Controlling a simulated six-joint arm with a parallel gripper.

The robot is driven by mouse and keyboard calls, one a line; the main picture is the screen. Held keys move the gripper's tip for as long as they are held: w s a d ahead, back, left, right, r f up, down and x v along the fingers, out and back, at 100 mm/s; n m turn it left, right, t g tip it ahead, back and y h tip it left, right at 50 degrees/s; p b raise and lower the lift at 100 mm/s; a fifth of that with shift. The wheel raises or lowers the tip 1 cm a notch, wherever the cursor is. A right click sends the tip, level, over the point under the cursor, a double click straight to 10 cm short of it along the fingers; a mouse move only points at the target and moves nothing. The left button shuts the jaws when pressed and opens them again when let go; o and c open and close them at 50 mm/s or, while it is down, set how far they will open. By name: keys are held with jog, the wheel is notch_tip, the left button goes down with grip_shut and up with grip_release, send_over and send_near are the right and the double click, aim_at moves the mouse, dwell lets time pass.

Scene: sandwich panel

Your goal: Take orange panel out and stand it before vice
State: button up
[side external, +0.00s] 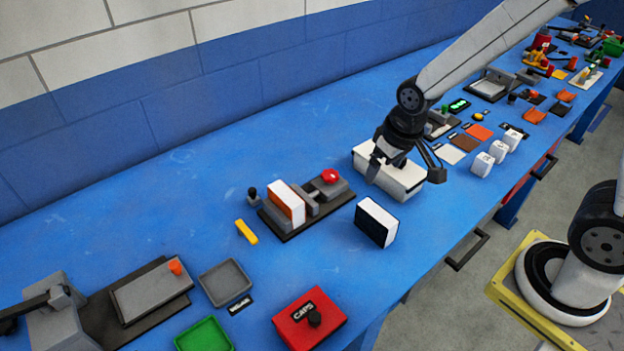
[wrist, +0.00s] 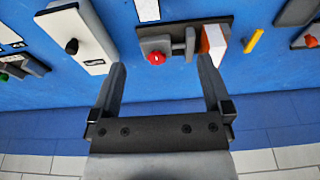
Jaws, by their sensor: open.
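The vice (side external: 315,194) has grey jaws on a dark base and a red knob; it also shows in the wrist view (wrist: 190,46). The orange panel (side external: 284,207), a block with an orange face and a white part, stands upright at the vice's left end against the jaw area. In the wrist view it (wrist: 205,40) is right of the grey jaw. A white panel with a black face (side external: 377,220) stands upright on the bench in front of the vice. My gripper (side external: 405,173) is open and empty, above a white box right of the vice; its spread fingers also show in the wrist view (wrist: 161,66).
The white box (side external: 408,183) lies under my gripper. A yellow block (side external: 246,232) lies left of the vice, and a red CAPS box (side external: 309,318) is at the front. Several small white blocks (side external: 482,163) stand to the right. Bench space around the black-faced panel is clear.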

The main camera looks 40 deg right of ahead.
jog(key=w+a+f, duration=0.3)
jog(key=w+a, duration=0.3)
jog(key=w, duration=0.4)
jog(key=g, duration=0.1)
send_over(286, 194)
jog(key=f, duration=0.4)
jog(key=shift+s+a, duration=0.1)
jog(key=shift+s, duration=0.25)
jog(key=shift+w+f, duration=0.15)
jog(key=shift+f, duration=1.15)
jog(key=shift+f, duration=0.1)
jog(key=shift+w+f, duration=0.15)
jog(key=shift+f, duration=1.1)
jog(key=shift+w+f, duration=0.15)
jog(key=shift+f, duration=1.05)
grip_shut()
jog(key=shift+r, duration=0.15)
